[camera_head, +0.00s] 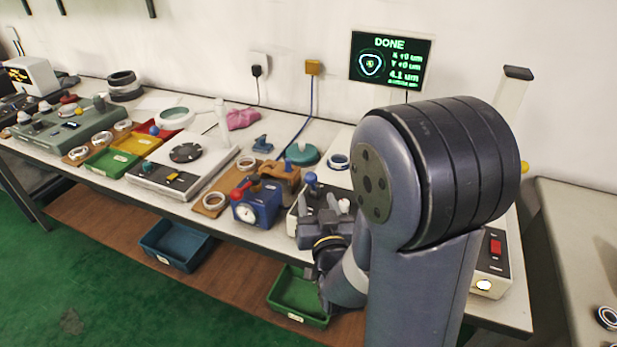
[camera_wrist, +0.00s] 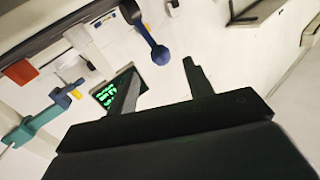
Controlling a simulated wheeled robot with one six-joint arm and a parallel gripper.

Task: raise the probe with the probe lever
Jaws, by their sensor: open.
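A lever with a round blue knob (camera_wrist: 160,55) on a dark rod comes down from the top of the wrist view. What looks like the same blue knob (camera_head: 311,178) shows in the head view just beyond my gripper. My gripper (camera_head: 318,200) is open, its fingers pointing toward the knob. In the wrist view the knob appears between the fingertips of my gripper (camera_wrist: 160,72), with no visible contact. The probe cannot be made out for certain; my arm hides much of the measuring machine in the head view.
A wall screen (camera_head: 391,60) reads DONE. A blue block with a dial gauge (camera_head: 246,213) stands left of my gripper, with a ring on a brown board (camera_head: 208,205). A red switch (camera_head: 496,247) is right of my arm. A green bin (camera_head: 300,297) lies below the table edge.

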